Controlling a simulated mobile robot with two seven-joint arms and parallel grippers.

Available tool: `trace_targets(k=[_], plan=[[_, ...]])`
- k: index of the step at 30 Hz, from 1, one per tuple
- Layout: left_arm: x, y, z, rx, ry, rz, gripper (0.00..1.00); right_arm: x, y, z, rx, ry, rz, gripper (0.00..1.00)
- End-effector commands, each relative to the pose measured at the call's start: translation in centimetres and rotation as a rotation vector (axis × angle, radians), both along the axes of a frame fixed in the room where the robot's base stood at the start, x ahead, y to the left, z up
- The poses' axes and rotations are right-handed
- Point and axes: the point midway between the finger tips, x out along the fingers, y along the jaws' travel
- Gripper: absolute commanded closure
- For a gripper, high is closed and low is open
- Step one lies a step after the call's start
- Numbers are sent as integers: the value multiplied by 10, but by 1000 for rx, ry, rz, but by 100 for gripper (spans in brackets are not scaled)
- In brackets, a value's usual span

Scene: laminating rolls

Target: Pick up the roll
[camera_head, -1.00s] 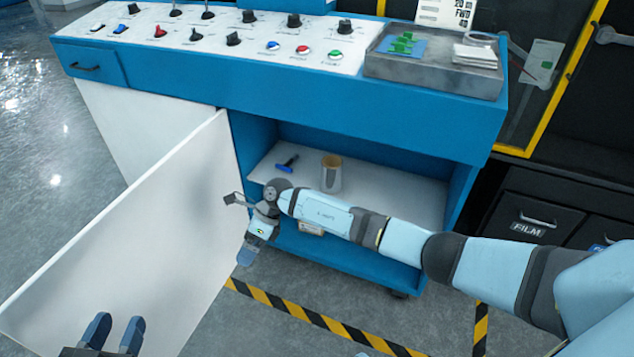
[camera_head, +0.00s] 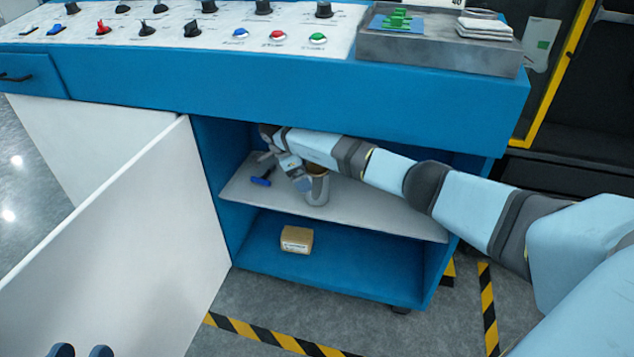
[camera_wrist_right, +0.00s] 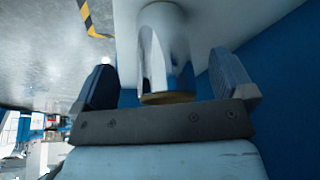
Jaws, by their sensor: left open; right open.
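The roll (camera_head: 318,188), a pale upright cylinder, stands on the white upper shelf (camera_head: 375,210) inside the open blue cabinet. My right gripper (camera_head: 303,183) is at the roll's left side in the head view, its arm crossing above and partly hiding the roll's top. In the right wrist view the roll (camera_wrist_right: 165,45) shows between the two spread fingers of the open right gripper (camera_wrist_right: 168,80). I cannot tell whether either finger touches it. My left gripper (camera_head: 80,350) is open and empty at the bottom left edge, mostly cut off.
A cardboard box (camera_head: 297,239) sits on the lower level. The open white door (camera_head: 130,235) stands left of the opening. The blue counter edge (camera_head: 270,100) overhangs the shelf.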

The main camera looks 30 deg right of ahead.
Motion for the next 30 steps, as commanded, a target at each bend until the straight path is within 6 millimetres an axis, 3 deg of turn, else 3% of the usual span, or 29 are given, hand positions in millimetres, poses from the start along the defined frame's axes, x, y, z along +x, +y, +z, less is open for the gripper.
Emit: trace_targets(k=[11,12,14,23,30], plan=[[-4,-2,-1,-18,41,-3,57,-21,-45,0,0,-1,-2,0],[-5,-2,-11,-19,45,0,57,-21,-45,-9,2,-1,-1,0],[-4,-1,-13,-9,25,3,57,-21,-46,-12,0,-2,-1,0],[5,2,4,21,-47,2,57,-22,-48,-11,0,-2,-1,0],[3,2,0,21,-35,2,57,-22,-47,-11,0,-2,-1,53]])
